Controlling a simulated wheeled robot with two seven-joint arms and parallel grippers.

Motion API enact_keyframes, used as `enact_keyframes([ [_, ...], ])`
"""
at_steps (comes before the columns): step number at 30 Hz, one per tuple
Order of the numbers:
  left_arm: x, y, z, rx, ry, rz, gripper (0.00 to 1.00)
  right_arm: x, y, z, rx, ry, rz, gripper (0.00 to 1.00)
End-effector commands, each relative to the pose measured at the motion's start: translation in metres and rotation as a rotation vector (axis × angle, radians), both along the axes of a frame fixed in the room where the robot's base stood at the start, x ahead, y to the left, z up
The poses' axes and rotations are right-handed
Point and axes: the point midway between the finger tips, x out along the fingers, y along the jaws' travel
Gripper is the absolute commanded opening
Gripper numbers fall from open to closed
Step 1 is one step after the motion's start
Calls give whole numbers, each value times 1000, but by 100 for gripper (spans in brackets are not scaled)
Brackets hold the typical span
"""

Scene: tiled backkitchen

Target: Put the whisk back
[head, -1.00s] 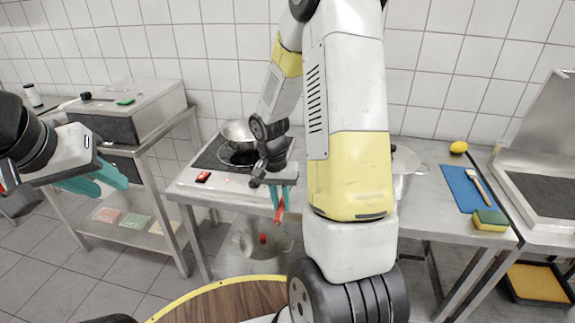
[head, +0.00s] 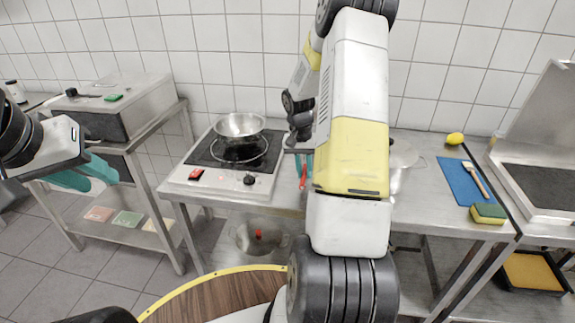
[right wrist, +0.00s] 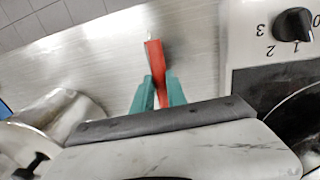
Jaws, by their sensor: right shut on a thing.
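My right gripper (right wrist: 157,92) is shut on a red handle, which I take to be the whisk (right wrist: 158,66). In the head view the right gripper (head: 305,166) and the red whisk handle (head: 303,180) are partly hidden behind my right arm, just right of the hob. The whisk's wires cannot be made out. In the right wrist view the handle lies over bare steel counter, left of the hob's knob. My left gripper (head: 84,174) is empty at the left, in front of the steel shelf unit, with its teal fingers apart.
A hob (head: 225,178) carries a steel pan (head: 240,126). A pot (head: 400,160) stands right of my arm. A blue board (head: 462,180) holds a brush (head: 478,180), near a sponge (head: 488,213) and a lemon (head: 455,139). Another pot (head: 250,240) is on the lower shelf.

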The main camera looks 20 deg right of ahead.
Motion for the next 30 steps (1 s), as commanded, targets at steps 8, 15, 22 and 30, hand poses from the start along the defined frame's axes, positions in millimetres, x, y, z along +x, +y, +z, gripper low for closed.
enact_keyframes([
  [8,0,0,0,0,0,0,33,3,-7,-30,1,3,0,0],
  [15,0,0,0,0,0,0,33,4,-7,-35,0,-1,0,0],
  [22,0,0,0,0,0,0,33,3,-6,-36,-1,-1,0,39],
  [30,0,0,0,0,0,0,33,3,-6,-36,-1,-1,0,39],
])
